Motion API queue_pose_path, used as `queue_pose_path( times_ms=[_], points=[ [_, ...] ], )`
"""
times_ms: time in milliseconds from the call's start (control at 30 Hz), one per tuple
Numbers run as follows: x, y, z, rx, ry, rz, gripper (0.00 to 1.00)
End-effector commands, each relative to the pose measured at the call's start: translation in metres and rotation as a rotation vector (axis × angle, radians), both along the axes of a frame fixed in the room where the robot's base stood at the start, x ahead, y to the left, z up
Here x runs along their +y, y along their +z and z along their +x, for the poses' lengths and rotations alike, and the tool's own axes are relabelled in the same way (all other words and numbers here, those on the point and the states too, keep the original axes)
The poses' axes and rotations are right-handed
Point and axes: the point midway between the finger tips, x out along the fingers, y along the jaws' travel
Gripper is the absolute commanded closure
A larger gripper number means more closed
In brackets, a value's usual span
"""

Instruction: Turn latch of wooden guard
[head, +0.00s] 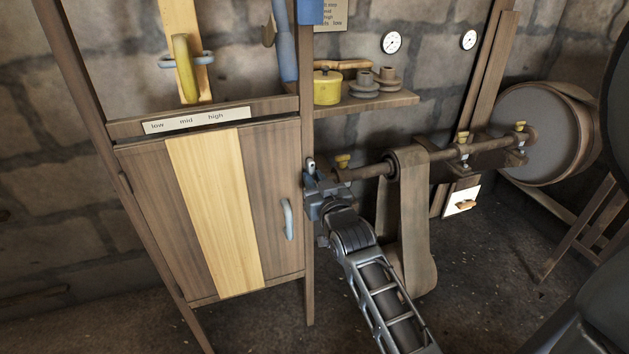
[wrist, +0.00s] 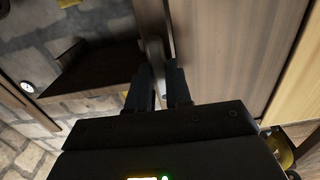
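The wooden guard (head: 276,190) is a brown cabinet door with a pale yellow centre plank and a blue-grey handle (head: 288,219) at its right side. It looks closed in its frame. The latch (head: 311,164) is a small grey piece on the right post, near the top right corner of the guard. My gripper (head: 313,182) is at the latch. In the wrist view, a grey bar of the latch (wrist: 156,50) runs between the two close-set fingers of my gripper (wrist: 158,75), which look shut on it. My fingers partly hide the latch.
A shaft (head: 365,171) with a hanging belt (head: 415,225) and yellow-topped fittings lies just right of my gripper. A shelf (head: 370,104) with a yellow pot (head: 327,88) is above. A low/mid/high label (head: 197,120) is above the guard. The floor before the guard is clear.

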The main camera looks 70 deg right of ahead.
Motion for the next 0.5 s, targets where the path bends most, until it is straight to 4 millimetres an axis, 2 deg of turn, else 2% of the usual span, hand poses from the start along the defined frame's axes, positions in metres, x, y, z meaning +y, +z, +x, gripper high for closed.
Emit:
queue_pose_path(
  times_ms=[33,233,500],
  points=[
    [0.0004,-0.0015,-0.0003,0.002,0.0,0.002,0.76],
    [0.0002,-0.0005,0.0,0.001,0.0,0.0,0.57],
    [0.0011,-0.0002,-0.0008,0.002,0.0,-0.001,0.56]
  ],
)
